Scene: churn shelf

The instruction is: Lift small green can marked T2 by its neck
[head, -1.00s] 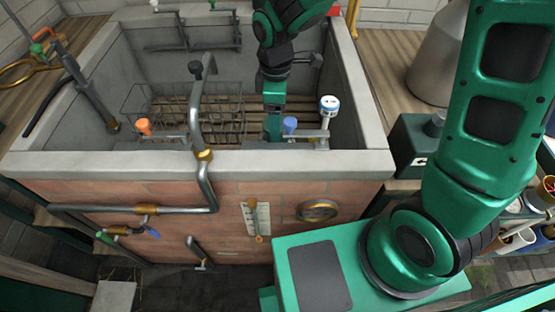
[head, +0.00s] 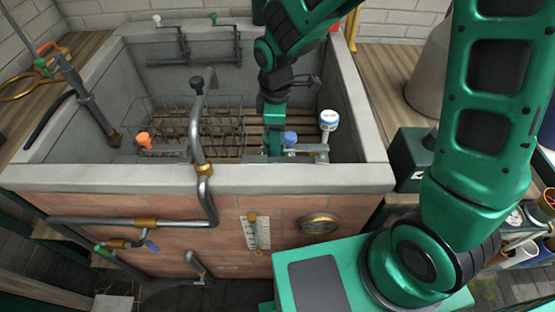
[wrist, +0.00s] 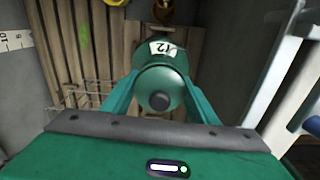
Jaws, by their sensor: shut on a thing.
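In the wrist view a small green can (wrist: 176,62) with a white label reading T2 sits between the two green fingers of my gripper (wrist: 160,80). Its rounded top and dark knob face the camera. The fingers are shut on it, one at each side; their tips are partly hidden by the can. In the head view my gripper (head: 274,142) points down inside the stone basin (head: 130,178), behind its front wall. The wall and my gripper hide the can there, and I cannot tell whether it touches the bottom.
A wire basket (head: 225,125) stands left of my gripper in the basin. A blue knob (head: 290,138) and a white-capped valve (head: 328,120) are close on the right. A bent pipe (head: 196,125) rises at the front wall. Wooden slats (wrist: 130,35) lie beyond the can.

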